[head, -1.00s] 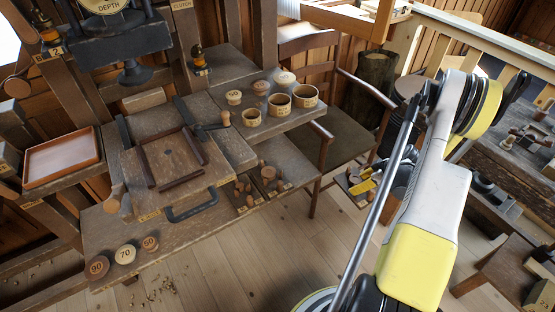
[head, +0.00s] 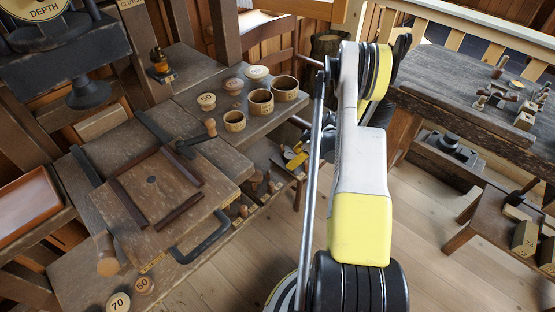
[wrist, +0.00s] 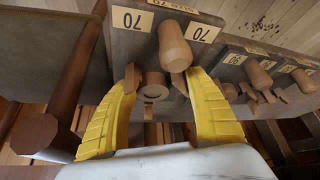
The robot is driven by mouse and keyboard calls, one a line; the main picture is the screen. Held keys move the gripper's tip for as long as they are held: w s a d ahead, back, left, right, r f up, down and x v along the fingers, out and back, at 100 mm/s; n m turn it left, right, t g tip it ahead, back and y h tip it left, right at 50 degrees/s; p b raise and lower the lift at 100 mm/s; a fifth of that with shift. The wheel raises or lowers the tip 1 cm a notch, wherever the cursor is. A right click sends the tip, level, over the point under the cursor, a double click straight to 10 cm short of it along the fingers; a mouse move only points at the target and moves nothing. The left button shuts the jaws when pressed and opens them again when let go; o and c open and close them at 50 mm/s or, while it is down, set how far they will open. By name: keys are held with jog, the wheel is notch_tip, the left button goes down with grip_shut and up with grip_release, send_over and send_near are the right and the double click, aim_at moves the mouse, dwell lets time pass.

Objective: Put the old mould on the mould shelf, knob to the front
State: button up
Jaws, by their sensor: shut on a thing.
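My gripper (wrist: 160,85) has two yellow fingers, shut on a grey mould (wrist: 150,38). The mould carries two upside-down labels reading 70, with a wooden knob (wrist: 174,48) between them. A round wooden piece (wrist: 152,88) shows between the fingertips; I cannot tell whether it belongs to the mould. In the head view my gripper (head: 292,157) is small, beside the right end of a low shelf (head: 240,220) with several wooden knobs. Its hold is partly hidden there. Other grey labelled blocks with knobs (wrist: 258,75) stand right of the held mould in the wrist view.
A wooden press bench (head: 150,205) with a black handle (head: 200,238) fills the left. Wooden cups (head: 261,101) stand on the upper shelf. A dark workbench (head: 460,90) and a low stand with blocks (head: 524,238) are at right. Floor between is clear.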

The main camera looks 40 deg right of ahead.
aim_at(277, 157)
jog(key=w, duration=0.1)
jog(key=w+a, duration=0.1)
jog(key=w, duration=0.1)
jog(key=shift+a+b, duration=0.3)
jog(key=shift+b, duration=0.05)
jog(key=w, duration=0.1)
jog(key=w+a, duration=0.1)
jog(key=w+b, duration=0.1)
jog(key=shift+a+f, duration=0.1)
jog(key=shift+a, duration=0.15)
jog(key=shift+w+f+b, duration=0.1)
jog(key=shift+f+b, duration=0.4)
jog(key=shift+f, duration=0.25)
jog(key=o, duration=1.4)
